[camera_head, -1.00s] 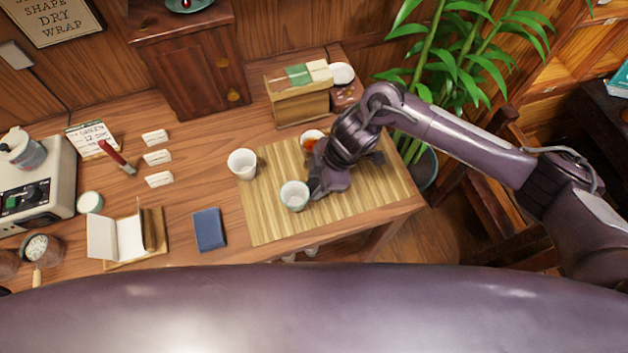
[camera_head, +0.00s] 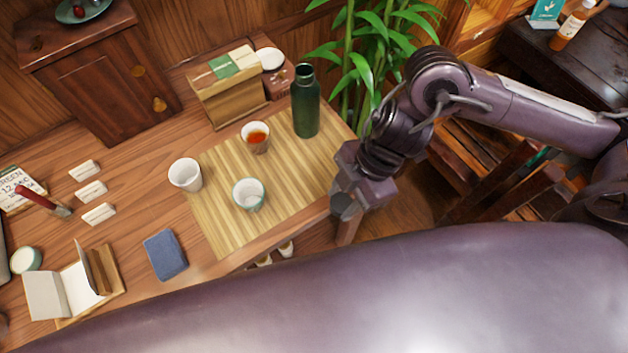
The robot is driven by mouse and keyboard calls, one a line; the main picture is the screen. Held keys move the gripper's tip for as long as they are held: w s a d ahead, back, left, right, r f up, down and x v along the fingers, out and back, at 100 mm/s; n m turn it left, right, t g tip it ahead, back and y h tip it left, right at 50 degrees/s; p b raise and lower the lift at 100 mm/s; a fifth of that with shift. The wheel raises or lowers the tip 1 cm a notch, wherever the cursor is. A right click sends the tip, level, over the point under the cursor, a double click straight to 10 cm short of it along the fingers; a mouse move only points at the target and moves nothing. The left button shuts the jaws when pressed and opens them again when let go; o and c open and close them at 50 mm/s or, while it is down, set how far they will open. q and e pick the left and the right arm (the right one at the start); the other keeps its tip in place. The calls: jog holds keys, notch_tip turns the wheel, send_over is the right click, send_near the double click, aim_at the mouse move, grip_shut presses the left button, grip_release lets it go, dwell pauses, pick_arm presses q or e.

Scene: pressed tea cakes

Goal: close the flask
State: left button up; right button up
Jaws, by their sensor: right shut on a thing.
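The flask (camera_head: 306,108) is a dark green bottle standing upright at the back right of the bamboo mat (camera_head: 225,225). Its top shows a dark round mouth with no cap on it. My right gripper (camera_head: 347,208) points down beside the mat's right edge, in front and to the right of the flask and apart from it. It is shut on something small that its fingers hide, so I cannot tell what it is. My left gripper is not in view.
A cup of reddish tea (camera_head: 256,138), a white cup (camera_head: 185,174) and a pale green cup (camera_head: 249,194) stand on or beside the mat. A wooden box (camera_head: 232,104) stands behind. A plant (camera_head: 375,50) and a chair (camera_head: 470,165) are at the right.

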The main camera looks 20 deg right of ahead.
jog(key=shift+s+d, duration=0.8)
jog(key=shift+d, duration=0.1)
jog(key=w+d+r+m+t+h, duration=0.1)
jog(key=w+d+r+m+t, duration=0.1)
jog(key=w+r+m, duration=0.2)
jog(key=w+d+r+m+t+h, duration=0.1)
jog(key=w+r+m, duration=0.4)
jog(key=w+m, duration=0.5)
jog(key=shift+w+d+r+t, duration=0.15)
jog(key=shift+w+d+t, duration=0.2)
jog(key=shift+d+t, duration=0.4)
